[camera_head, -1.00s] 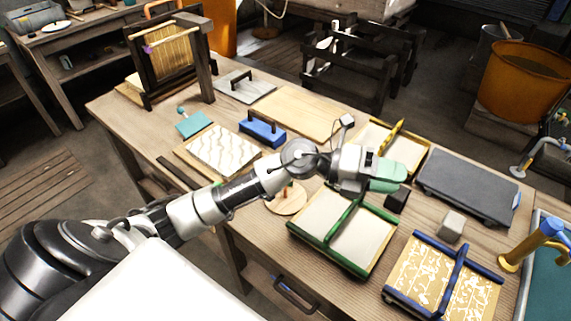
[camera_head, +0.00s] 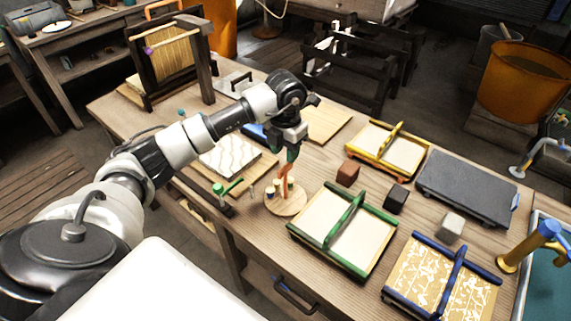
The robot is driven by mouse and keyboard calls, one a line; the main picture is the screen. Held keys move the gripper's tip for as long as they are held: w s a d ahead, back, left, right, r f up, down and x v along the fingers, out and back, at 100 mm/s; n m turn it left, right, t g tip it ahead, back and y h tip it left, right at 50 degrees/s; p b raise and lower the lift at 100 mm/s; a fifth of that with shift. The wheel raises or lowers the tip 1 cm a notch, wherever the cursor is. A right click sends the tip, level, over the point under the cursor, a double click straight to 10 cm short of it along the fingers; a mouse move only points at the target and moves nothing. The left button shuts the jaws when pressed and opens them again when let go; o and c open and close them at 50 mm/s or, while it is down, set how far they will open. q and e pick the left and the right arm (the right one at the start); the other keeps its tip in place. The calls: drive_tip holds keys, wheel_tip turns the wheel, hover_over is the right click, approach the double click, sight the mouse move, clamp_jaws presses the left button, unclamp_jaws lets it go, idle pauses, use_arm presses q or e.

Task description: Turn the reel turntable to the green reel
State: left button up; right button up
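The reel turntable (camera_head: 288,209) is a small round wooden disc on the bench, left of the green-framed mould. A few small reels or pegs stand on it, and an upright orange piece (camera_head: 283,180) rises near its middle. I cannot make out a green reel on the disc. My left gripper (camera_head: 291,157) points down just above the turntable, at the top of the orange piece. I cannot tell whether it touches this piece or whether its fingers are closed. My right gripper is not in view.
A green-handled tool (camera_head: 228,187) stands close left of the turntable. The green-framed mould (camera_head: 318,252) is close on its right. Brown (camera_head: 347,174), black (camera_head: 396,198) and grey (camera_head: 450,226) blocks stand further right. A wavy white board (camera_head: 228,158) lies behind.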

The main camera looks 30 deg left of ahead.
sight(285, 165)
use_arm(q)
wheel_tip(285, 165, down, 6)
drive_tip(key=shift+p, duration=0.4)
drive_tip(key=shift+c, duration=0.4)
clamp_jaws()
